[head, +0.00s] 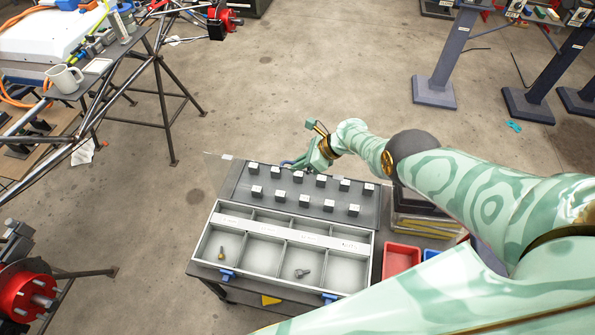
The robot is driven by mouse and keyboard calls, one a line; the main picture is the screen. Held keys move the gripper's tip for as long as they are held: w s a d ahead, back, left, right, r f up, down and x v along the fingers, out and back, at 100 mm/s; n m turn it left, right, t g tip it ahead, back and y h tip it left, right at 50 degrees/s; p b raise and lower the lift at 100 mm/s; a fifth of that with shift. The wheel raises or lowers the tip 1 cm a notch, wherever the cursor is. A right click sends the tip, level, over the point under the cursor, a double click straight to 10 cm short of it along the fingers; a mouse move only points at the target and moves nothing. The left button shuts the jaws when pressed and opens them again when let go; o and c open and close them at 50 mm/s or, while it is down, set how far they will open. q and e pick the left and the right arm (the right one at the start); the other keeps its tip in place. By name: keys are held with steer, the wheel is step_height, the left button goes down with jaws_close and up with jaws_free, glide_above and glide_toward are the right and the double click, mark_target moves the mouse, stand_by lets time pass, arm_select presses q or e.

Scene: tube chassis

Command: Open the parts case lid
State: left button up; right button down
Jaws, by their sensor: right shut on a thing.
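The parts case (204,242) sits on a dark cart, its grey compartments in plain view, with a bolt in each of two front compartments and blue latches (227,274) along its front edge. A pale strip runs across its middle. A faint clear edge (222,156) shows beyond the back left; it looks like part of a see-through lid, but its outline is hard to make out. My right gripper (311,162) is beyond the case, shut at about the height of that edge; its fingertips are small and partly hidden. My left gripper is not in view.
Several black blocks (297,177) stand in rows on a dark panel behind the compartments. A red bin (401,259) and a blue bin (430,254) are to the right. A tube frame (160,95) stands at left. The floor behind the cart is clear.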

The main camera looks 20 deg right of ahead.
steer(key=shift+d+f, duration=0.1)
steer(key=shift+f, duration=0.2)
steer(key=c, duration=1.8)
jaws_free()
steer(key=shift+w+r, duration=0.1)
steer(key=shift+d+r, duration=0.15)
steer(key=shift+r, duration=0.15)
steer(key=p+v, duration=1.1)
steer(key=v, duration=0.4)
steer(key=shift+d+r, duration=0.2)
steer(key=shift+d, duration=0.1)
